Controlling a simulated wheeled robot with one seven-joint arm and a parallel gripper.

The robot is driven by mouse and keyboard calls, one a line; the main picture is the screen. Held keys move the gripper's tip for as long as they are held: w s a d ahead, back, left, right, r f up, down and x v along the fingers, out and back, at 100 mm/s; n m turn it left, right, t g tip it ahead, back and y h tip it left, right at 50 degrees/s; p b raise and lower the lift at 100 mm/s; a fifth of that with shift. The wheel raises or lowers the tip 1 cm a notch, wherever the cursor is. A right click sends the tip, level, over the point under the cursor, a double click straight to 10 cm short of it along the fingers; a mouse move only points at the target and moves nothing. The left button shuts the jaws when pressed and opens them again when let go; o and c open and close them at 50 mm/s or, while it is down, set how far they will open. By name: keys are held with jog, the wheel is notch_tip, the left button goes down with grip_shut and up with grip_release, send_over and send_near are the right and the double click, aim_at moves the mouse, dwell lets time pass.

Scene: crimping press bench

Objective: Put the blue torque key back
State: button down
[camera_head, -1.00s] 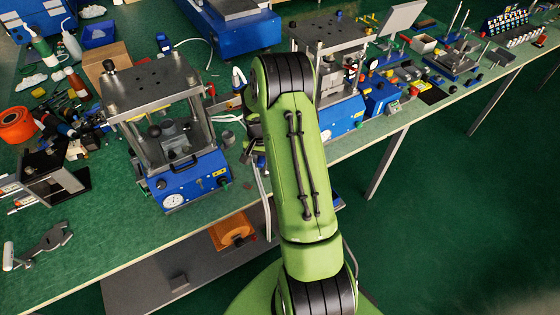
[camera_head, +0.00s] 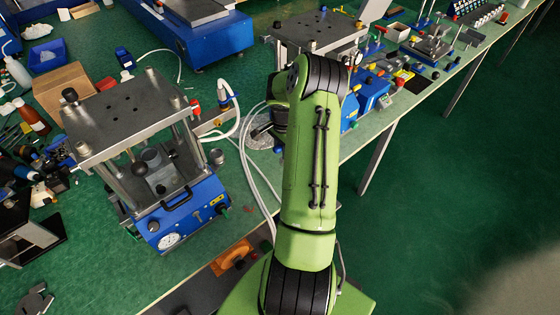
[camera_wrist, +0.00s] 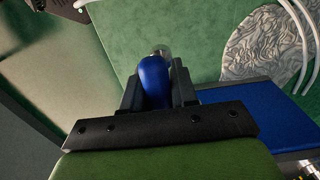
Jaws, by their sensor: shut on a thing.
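The blue torque key (camera_wrist: 155,82) shows in the wrist view as a rounded blue handle with a clear or metallic end beyond it. My gripper (camera_wrist: 157,88) is shut on it, with one dark finger on each side of the handle. The key's far end points away from the wrist, over the green bench top. In the head view my green arm hides most of the gripper (camera_head: 279,122), and the key cannot be made out there. The place where the key belongs cannot be told from these frames.
A press with a blue base (camera_head: 185,212) and steel top plate (camera_head: 125,115) stands left of my arm. Another press (camera_head: 315,32) stands behind my arm. White hoses (camera_head: 246,150) and a crinkled silver patch (camera_wrist: 270,45) lie near my gripper. Open floor (camera_head: 450,200) is at right.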

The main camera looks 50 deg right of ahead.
jog(key=shift+w+f+b, duration=0.15)
jog(key=shift+f+b, duration=0.15)
jog(key=shift+f, duration=2.15)
jog(key=c, duration=0.9)
grip_release()
